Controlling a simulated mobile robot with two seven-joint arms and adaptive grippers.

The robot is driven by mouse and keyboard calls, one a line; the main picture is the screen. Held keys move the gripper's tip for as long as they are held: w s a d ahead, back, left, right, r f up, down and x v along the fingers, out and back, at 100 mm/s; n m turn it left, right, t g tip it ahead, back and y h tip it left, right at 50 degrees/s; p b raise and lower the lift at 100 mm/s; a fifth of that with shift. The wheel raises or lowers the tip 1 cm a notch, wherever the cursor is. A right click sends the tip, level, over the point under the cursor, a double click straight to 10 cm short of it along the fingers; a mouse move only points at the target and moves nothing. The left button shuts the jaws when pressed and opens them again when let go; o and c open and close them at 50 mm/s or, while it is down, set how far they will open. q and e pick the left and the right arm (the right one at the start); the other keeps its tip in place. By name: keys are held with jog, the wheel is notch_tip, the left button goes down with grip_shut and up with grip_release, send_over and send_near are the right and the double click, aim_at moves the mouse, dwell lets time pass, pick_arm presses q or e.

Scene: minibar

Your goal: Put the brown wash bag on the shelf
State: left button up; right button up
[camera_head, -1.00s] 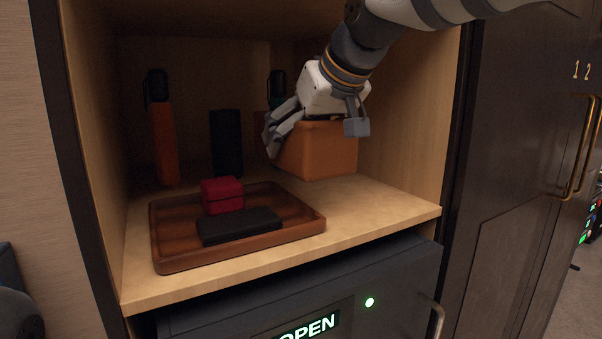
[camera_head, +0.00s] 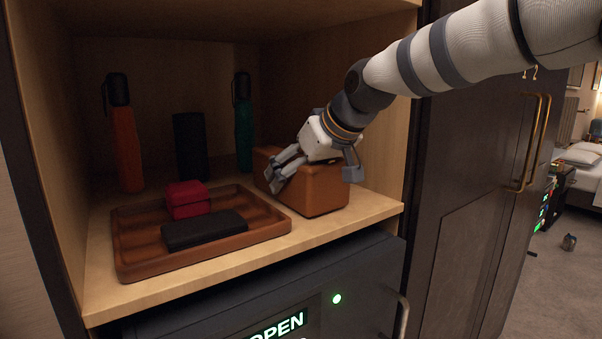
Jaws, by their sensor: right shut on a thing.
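The brown wash bag (camera_head: 318,192) is a boxy orange-brown case at the right end of the wooden shelf (camera_head: 372,208), right of the tray. Its base appears to rest on the shelf; any small gap under it is hard to tell. My right gripper (camera_head: 318,172) comes in from the upper right and is shut on the bag, with fingers at its left and right sides near the top. The bag's back is partly hidden by the gripper. My left gripper is not in view.
A brown wooden tray (camera_head: 130,262) holds a red box (camera_head: 187,199) and a black case (camera_head: 203,229). Behind stand an orange umbrella (camera_head: 128,150), a black case (camera_head: 190,147) and a green umbrella (camera_head: 244,125). A dark safe (camera_head: 360,275) sits below; a cabinet side wall is right.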

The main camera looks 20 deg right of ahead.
aim_at(325, 163)
jog(key=o, duration=1.5)
jog(key=shift+f, duration=0.15)
jog(key=shift+c, duration=0.2)
jog(key=shift+s+r, duration=0.1)
jog(key=shift+r, duration=0.2)
jog(key=v, duration=0.9)
jog(key=shift+s, duration=0.4)
jog(key=shift+v, duration=1.1)
jog(key=shift+w+d+r, duration=0.1)
jog(key=shift+w+d, duration=0.05)
jog(key=shift+w, duration=0.05)
